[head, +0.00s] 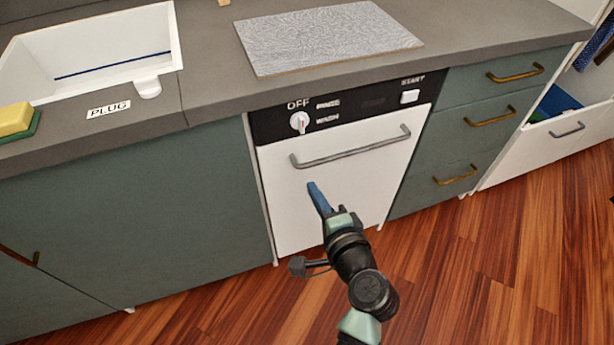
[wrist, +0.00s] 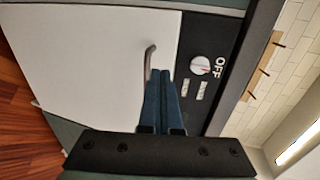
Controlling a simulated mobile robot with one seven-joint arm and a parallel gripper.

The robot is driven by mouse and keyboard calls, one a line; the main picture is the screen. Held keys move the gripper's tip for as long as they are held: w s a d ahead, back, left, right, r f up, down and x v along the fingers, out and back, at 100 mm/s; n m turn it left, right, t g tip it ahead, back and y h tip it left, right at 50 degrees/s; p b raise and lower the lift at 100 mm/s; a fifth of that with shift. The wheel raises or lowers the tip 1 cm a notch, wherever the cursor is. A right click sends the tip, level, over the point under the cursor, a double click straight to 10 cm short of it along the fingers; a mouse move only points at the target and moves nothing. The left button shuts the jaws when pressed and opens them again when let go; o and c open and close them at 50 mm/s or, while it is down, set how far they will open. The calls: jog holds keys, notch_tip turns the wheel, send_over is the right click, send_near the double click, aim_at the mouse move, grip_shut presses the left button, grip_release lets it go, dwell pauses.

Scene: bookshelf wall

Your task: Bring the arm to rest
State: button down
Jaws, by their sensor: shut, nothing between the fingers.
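My gripper (head: 314,188) is in front of the white dishwasher door (head: 285,205) in the head view, below its grey bar handle (head: 350,148). Its blue fingers are together with nothing between them; they also show shut in the wrist view (wrist: 160,75). In the wrist view the fingertips overlap the picture area by one end of the handle (wrist: 149,60). I cannot tell how far they are from the door. The dishwasher door looks closed.
The dishwasher's dial (head: 299,122) points near OFF, with a start button (head: 409,96) to its right. Green drawers (head: 465,125) with brass handles flank it. A white drawer (head: 560,135) at right stands open. A sink (head: 90,50) is at left. The wooden floor (head: 470,260) is clear.

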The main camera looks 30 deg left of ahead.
jog(key=shift+s+d, duration=0.2)
jog(key=shift+d, duration=0.1)
jog(key=shift+r, duration=0.1)
jog(key=w+d+r+n+t+h, duration=0.1)
jog(key=w+d+r+n+t, duration=0.2)
jog(key=r, duration=0.6)
jog(key=w+d+r+n+t+h, duration=0.1)
jog(key=w+d+r+t+h, duration=0.2)
jog(key=r, duration=0.6)
jog(key=d+r+n+t+h, duration=0.1)
jog(key=d+r+n+t, duration=0.15)
jog(key=r, duration=0.65)
jog(key=d+r+n+t, duration=0.1)
jog(key=d+r+t, duration=0.15)
jog(key=r, duration=0.65)
jog(key=s+d+r+t+h, duration=0.4)
jog(key=s+r, duration=0.3)
jog(key=r, duration=0.3)
jog(key=s+d+r+t+h, duration=0.35)
jog(key=s+r, duration=0.25)
jog(key=r, duration=0.4)
notch_tip(320, 180, up, 22)
jog(key=p, duration=2.3)
jog(key=shift+w+y, duration=0.25)
jog(key=shift+y, duration=0.1)
